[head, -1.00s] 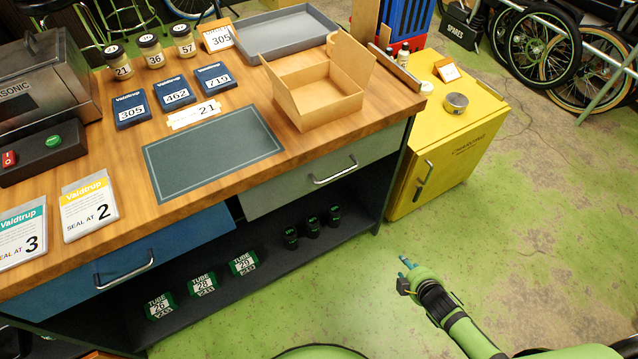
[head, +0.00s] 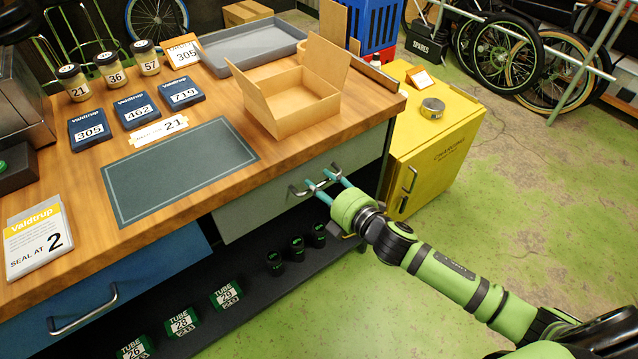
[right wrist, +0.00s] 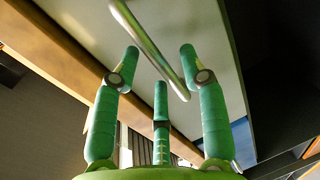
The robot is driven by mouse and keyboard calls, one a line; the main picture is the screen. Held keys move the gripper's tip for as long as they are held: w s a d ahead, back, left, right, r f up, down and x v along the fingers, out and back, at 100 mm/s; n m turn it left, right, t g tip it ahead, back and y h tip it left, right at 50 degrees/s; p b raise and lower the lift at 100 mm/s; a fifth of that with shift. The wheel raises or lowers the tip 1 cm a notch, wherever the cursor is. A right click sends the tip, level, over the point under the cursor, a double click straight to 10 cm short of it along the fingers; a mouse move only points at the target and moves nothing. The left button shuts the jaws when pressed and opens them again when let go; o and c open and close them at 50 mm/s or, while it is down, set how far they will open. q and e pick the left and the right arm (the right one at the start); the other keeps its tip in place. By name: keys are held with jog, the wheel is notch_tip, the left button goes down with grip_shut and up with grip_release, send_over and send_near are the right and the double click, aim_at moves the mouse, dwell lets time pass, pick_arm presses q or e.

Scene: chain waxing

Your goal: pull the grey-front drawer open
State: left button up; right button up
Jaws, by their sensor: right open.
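The grey-front drawer (head: 258,211) is in the workbench under the right part of the wooden top, and its front also fills the middle of the right wrist view (right wrist: 205,35). Its bar handle (head: 298,191) shows in the right wrist view (right wrist: 150,45) too, running diagonally between my fingers. My right gripper (head: 322,178) is open at the handle, with fingertips on either side of the bar. I cannot tell whether they touch it. The drawer looks shut or nearly so. My left gripper is not in view.
A blue-front drawer (head: 120,290) is at the left. A yellow cabinet (head: 440,160) stands right of the bench. An open cardboard box (head: 290,100) and a grey tray (head: 250,45) are on top. Black containers (head: 297,249) sit on the shelf below.

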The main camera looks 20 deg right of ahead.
jog(key=shift+x, duration=0.8)
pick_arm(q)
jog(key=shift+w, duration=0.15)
pick_arm(e)
jog(key=shift+s, duration=0.1)
grip_shut()
